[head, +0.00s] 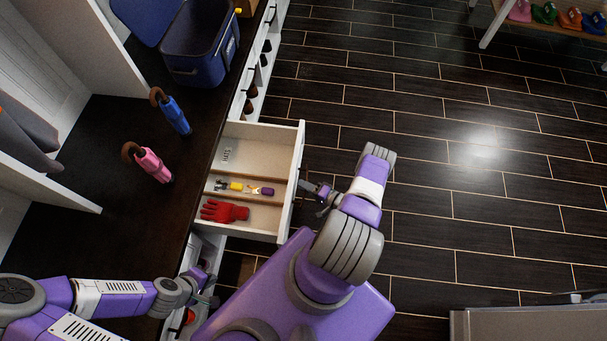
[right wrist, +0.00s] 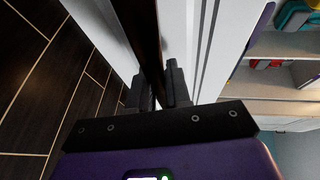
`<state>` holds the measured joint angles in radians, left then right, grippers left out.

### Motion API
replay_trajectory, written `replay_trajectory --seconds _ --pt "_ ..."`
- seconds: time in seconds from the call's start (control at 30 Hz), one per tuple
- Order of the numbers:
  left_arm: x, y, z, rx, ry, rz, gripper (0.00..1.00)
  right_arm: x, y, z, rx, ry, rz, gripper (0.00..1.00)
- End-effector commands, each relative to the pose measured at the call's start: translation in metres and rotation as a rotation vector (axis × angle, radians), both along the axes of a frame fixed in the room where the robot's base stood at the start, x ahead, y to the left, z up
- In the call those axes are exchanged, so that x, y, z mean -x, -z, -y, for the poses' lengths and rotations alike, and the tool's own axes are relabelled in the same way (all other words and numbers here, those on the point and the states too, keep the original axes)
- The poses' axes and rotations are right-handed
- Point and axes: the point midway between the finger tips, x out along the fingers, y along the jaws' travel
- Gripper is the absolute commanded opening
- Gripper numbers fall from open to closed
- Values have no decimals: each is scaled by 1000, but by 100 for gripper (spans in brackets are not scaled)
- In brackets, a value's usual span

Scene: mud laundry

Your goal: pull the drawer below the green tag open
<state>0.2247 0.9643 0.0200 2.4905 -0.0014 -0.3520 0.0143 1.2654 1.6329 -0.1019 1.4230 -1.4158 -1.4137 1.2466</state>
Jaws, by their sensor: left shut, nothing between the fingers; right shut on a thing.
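A white drawer (head: 300,160) stands pulled out from the bench in the head view. Inside it lie a red glove (head: 222,211) and small yellow and purple items (head: 262,190), in separate compartments. My right gripper (head: 318,190) is at the outer face of this drawer, shut on its handle; the handle itself is mostly hidden. In the right wrist view the fingers (right wrist: 158,92) close beside white panels. My left gripper (head: 211,291) is shut and empty beside the bench front, nearer to me than the open drawer. I cannot make out a green tag in either view.
The dark bench top (head: 120,215) holds a pink umbrella (head: 151,163), a blue umbrella (head: 173,113) and a blue cooler (head: 198,50). Dark tiled floor (head: 460,190) is clear to the right. A shoe rack (head: 490,25) stands at the far right.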

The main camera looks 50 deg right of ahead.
Motion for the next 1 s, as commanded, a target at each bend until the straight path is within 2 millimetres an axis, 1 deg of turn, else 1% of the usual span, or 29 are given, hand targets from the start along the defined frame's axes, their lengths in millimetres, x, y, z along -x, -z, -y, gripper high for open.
replay_trajectory --seconds 0.53,0.57,0.6,0.87,1.0 --pt "0 0 0 0 0 -1 0 3 0 2 2 -20 -1 0" --pt "0 0 0 0 0 -1 0 3 0 2 2 -20 -1 19" --pt "0 0 0 0 0 -1 0 3 0 2 3 -20 -1 24" --pt "0 0 0 0 0 0 0 3 0 2 2 -18 -1 24" --pt "0 -3 0 0 0 0 0 13 -2 4 2 -18 -2 24"
